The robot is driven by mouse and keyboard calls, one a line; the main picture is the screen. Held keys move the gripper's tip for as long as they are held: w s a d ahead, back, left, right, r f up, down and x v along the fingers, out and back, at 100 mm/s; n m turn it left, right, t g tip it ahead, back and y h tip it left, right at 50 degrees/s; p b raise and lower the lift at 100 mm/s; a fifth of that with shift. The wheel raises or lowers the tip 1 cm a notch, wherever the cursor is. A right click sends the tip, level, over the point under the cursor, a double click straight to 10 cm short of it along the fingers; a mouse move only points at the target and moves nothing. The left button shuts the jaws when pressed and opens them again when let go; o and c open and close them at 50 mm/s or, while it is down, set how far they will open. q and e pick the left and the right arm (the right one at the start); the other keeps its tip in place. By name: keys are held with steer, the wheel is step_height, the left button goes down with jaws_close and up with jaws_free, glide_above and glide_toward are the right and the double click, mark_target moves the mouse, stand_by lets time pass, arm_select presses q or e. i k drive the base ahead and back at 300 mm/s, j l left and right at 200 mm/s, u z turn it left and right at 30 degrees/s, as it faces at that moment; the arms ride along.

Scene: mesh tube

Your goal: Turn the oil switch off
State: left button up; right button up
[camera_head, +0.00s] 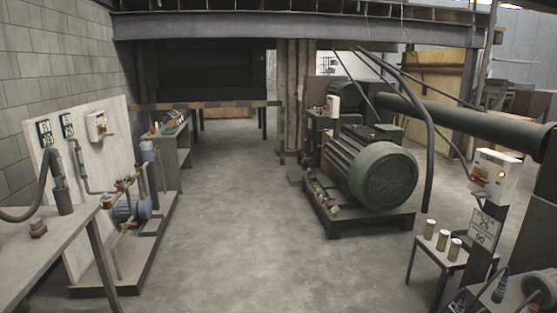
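No switch can be read as labelled oil, so I cannot tell which one is the oil switch. Another white switch box (494,177) with red and yellow parts is on a post at the right. A smaller white box with a red part (333,105) sits on the green motor machine. The positions of the switches are too small to tell. Neither of my grippers is in view.
A large green motor (385,178) stands on a dark base at centre right. A blue pump with pipes (132,208) stands before the board. A table (50,245) is at front left. A small stand with cans (437,257) is at front right. The middle floor is clear.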

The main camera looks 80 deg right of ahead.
mark_target(472, 178)
steer(key=l+z, duration=0.15)
steer(key=z, duration=3.9)
steer(key=i+j, duration=0.4)
steer(key=i+j+z, duration=0.15)
steer(key=i+j, duration=0.6)
steer(key=j, duration=0.25)
steer(key=z, duration=0.05)
